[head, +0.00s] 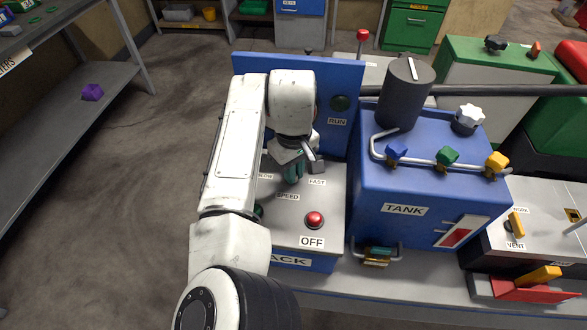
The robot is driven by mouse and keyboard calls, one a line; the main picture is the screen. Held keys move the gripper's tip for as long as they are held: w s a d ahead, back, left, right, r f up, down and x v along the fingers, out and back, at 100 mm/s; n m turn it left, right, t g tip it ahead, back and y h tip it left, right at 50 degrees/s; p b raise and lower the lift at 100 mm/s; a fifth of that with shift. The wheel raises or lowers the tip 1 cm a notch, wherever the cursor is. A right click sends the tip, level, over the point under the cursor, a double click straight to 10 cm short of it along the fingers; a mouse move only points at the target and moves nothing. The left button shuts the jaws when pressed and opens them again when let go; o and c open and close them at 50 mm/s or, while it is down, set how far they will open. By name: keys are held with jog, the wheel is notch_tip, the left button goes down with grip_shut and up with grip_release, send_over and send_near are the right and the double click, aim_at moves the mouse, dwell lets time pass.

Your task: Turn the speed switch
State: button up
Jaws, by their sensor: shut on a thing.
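The speed switch is a dark teal knob (293,172) on the grey top of the blue control box, between the SLOW and FAST labels and above the SPEED label (287,197). The FAST label (317,182) is clear, while the SLOW label is partly covered by my arm. My gripper (296,164) reaches down from above and is shut on the knob. Its jaws and wrist hide much of the knob, so I cannot tell which way it points.
A red button (314,220) sits above the OFF label. A dark green round control (340,103) is on the upright panel by RUN. The blue tank (430,190) with coloured valve knobs stands close on the right. Open floor lies left, before a shelf (60,120).

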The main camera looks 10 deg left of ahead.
grip_shut()
jog(key=shift+r+m, duration=0.1)
jog(key=shift+m, duration=0.2)
jog(key=shift+s+m+p, duration=0.1)
jog(key=shift+m+p, duration=1.1)
jog(key=m, duration=0.2)
jog(key=m+p, duration=0.2)
jog(key=m, duration=0.1)
jog(key=shift+s+a+m, duration=0.1)
jog(key=shift+a+m, duration=0.2)
jog(key=m, duration=0.1)
jog(key=m+p, duration=0.1)
jog(key=m, duration=0.3)
jog(key=shift+a, duration=0.3)
jog(key=shift+w+a+m+p, duration=0.1)
jog(key=shift+m+p, duration=0.1)
jog(key=shift+m, duration=0.85)
jog(key=shift+w+a+m+p, duration=0.1)
jog(key=shift+m+p, duration=0.1)
jog(key=shift+m, duration=0.85)
jog(key=o, duration=0.6)
grip_release()
